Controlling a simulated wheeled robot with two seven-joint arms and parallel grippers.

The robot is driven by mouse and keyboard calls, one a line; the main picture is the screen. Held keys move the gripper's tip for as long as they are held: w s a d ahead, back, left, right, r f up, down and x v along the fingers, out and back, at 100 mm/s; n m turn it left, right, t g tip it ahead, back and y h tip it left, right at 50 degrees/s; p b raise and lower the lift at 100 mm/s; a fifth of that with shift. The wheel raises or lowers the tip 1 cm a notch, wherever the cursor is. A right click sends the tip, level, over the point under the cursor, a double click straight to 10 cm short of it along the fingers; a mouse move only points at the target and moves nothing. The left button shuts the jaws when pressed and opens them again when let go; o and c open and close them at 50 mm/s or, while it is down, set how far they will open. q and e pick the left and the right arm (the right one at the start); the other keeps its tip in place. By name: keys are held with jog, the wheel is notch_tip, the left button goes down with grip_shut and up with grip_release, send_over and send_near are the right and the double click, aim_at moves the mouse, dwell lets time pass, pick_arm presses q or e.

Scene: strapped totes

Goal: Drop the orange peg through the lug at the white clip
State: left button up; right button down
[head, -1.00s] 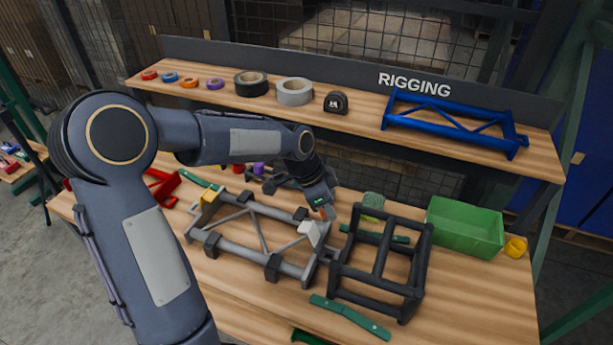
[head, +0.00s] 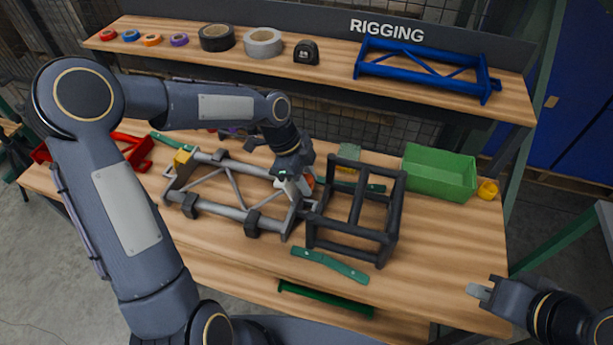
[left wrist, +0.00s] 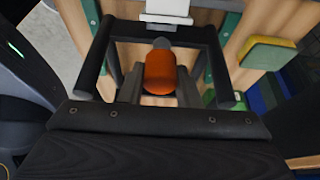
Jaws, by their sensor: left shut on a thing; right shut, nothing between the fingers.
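The orange peg (left wrist: 160,74) is between the fingers of my left gripper (left wrist: 160,88) in the left wrist view. In the head view the peg (head: 310,182) shows only as a small orange patch beside that gripper (head: 303,182). The white clip (head: 283,184) sits at the right end of the grey truss frame (head: 228,209), close to the gripper and partly hidden by it. A white piece, likely the clip (left wrist: 167,8), shows at the top of the left wrist view. The lug's hole is not clearly visible.
A dark open frame (head: 392,215) stands right of the grey truss. A yellow clip (head: 182,158) is at the truss's left end. A green bin (head: 440,172) and yellow cup (head: 487,190) are at right. The right front tabletop is clear.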

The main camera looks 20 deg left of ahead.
pick_arm(q)
jog(key=shift+f+b, duration=2.8)
jog(key=shift+f, duration=1.05)
jog(key=o, duration=1.1)
jog(key=shift+c, duration=0.2)
jog(key=v, duration=0.8)
jog(key=shift+f, duration=0.1)
